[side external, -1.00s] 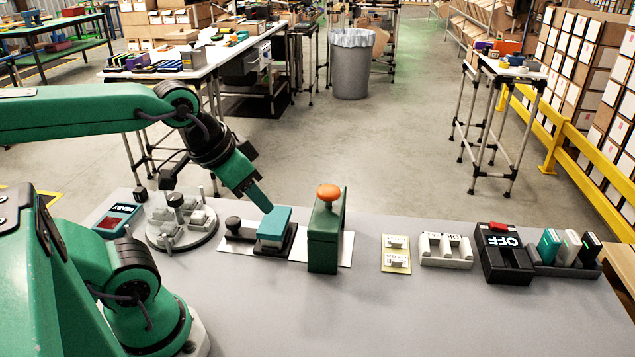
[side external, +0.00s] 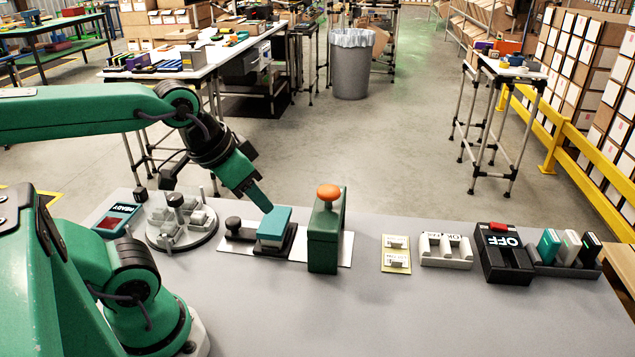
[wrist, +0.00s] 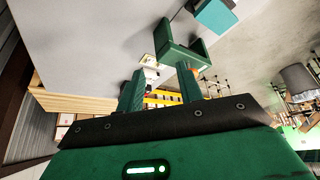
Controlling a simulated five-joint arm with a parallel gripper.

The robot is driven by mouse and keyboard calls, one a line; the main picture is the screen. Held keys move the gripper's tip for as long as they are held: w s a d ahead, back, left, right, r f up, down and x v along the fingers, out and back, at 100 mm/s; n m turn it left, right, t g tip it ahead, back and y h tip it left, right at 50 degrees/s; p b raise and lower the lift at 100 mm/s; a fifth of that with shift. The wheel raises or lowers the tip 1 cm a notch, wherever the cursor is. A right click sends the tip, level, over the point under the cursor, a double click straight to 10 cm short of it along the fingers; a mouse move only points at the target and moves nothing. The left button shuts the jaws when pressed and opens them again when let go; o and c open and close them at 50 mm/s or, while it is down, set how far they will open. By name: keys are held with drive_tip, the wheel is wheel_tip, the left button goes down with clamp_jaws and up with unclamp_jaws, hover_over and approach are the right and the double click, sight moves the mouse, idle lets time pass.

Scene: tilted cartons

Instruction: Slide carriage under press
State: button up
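The carriage (side external: 288,243) is a low dark slide with a round black knob (side external: 233,222) at its left end. A teal block (side external: 274,226) sits on it. It rests on a white plate to the left of the press (side external: 323,240), a green frame with an orange knob on top. The teal block is not under the press. My gripper (side external: 268,208) points down by the block's upper left corner; contact cannot be told. In the wrist view my gripper (wrist: 158,88) has its two green fingers apart with nothing between them. The press (wrist: 182,48) and teal block (wrist: 215,17) show beyond them.
A round fixture (side external: 182,225) and a READY display (side external: 117,219) stand left of the carriage. Right of the press are a yellow card (side external: 396,265), a white tray (side external: 446,260), a black OFF switch box (side external: 503,262) and a block rack (side external: 565,268). The table front is clear.

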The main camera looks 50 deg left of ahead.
drive_tip(key=shift+o, duration=0.2)
drive_tip(key=o, duration=0.5)
drive_tip(key=shift+w+a, duration=0.1)
drive_tip(key=shift+c, duration=0.2)
drive_tip(key=n+g, duration=0.5)
drive_tip(key=n, duration=0.7)
approach(233, 220)
drive_tip(key=shift+w+d, duration=0.35)
drive_tip(key=shift+d, duration=0.1)
drive_tip(key=shift+s+a+f+g, duration=0.2)
drive_tip(key=shift+a+f+g, duration=0.1)
drive_tip(key=shift+a, duration=0.15)
drive_tip(key=shift+f, duration=0.1)
drive_tip(key=shift+f, duration=3.8)
